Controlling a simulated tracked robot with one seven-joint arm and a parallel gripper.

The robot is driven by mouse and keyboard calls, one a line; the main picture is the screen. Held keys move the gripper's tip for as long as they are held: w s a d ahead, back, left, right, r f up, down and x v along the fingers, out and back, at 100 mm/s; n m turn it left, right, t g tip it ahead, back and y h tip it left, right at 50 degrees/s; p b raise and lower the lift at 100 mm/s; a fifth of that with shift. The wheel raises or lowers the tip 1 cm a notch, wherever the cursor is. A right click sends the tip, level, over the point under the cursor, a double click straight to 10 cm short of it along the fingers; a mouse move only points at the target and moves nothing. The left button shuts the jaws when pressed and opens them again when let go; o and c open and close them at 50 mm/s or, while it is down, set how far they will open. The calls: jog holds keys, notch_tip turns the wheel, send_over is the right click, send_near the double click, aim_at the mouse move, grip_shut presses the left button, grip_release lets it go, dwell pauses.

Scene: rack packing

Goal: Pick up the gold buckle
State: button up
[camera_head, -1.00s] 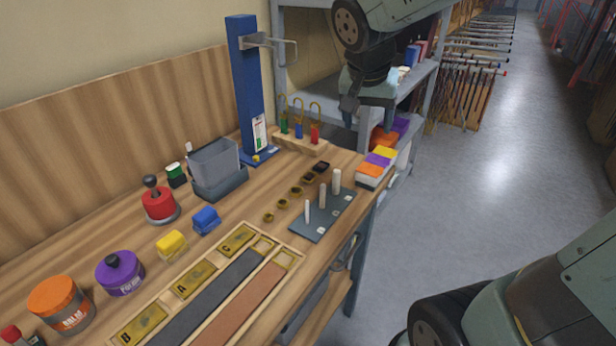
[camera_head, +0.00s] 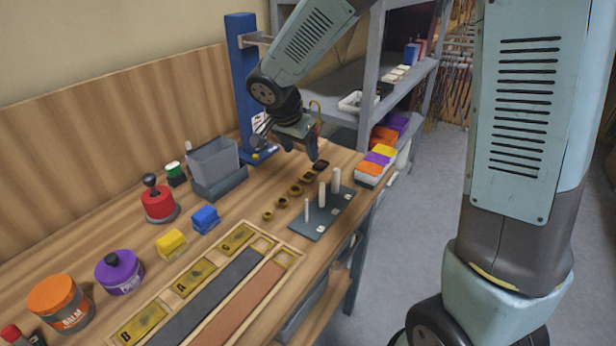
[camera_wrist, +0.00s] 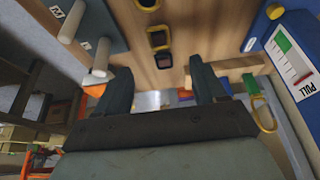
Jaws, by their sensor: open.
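A row of several small buckle-like rings lies on the wooden bench. In the head view the gold-looking ones run toward the front, such as the gold buckle (camera_head: 295,191); a darker one (camera_head: 321,166) lies at the far end. I cannot tell which one the task means. In the wrist view a gold-rimmed ring (camera_wrist: 158,39) and a dark ring (camera_wrist: 165,62) show ahead of and between the fingers. My gripper (camera_head: 287,148) is open and empty, above the bench near the far end of the row. It also shows in the wrist view (camera_wrist: 163,75).
A grey plate with white pegs (camera_head: 322,213) stands right of the row. A grey bin (camera_head: 213,160) is to the left, and a blue post (camera_head: 243,75) behind. Colored boxes (camera_head: 376,163) sit at the bench's right end. The front holds a framed tray (camera_head: 160,318).

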aim_at(309, 174)
jog(key=x, duration=0.9)
jog(key=shift+f, duration=0.4)
jog(key=c, duration=1.1)
jog(key=shift+c, duration=0.2)
jog(key=shift+w+r, duration=0.1)
jog(key=shift+r, duration=0.4)
notch_tip(309, 174, up, 3)
jog(key=shift+f, duration=0.2)
jog(key=s+d+r, duration=0.2)
jog(key=s+r, duration=0.2)
jog(key=s, duration=0.2)
jog(key=s+d+r, duration=0.2)
jog(key=s+r, duration=0.3)
jog(key=s, duration=0.2)
jog(key=shift+s+d+r, duration=0.15)
jog(key=shift+d+r, duration=0.05)
jog(key=shift+d, duration=0.15)
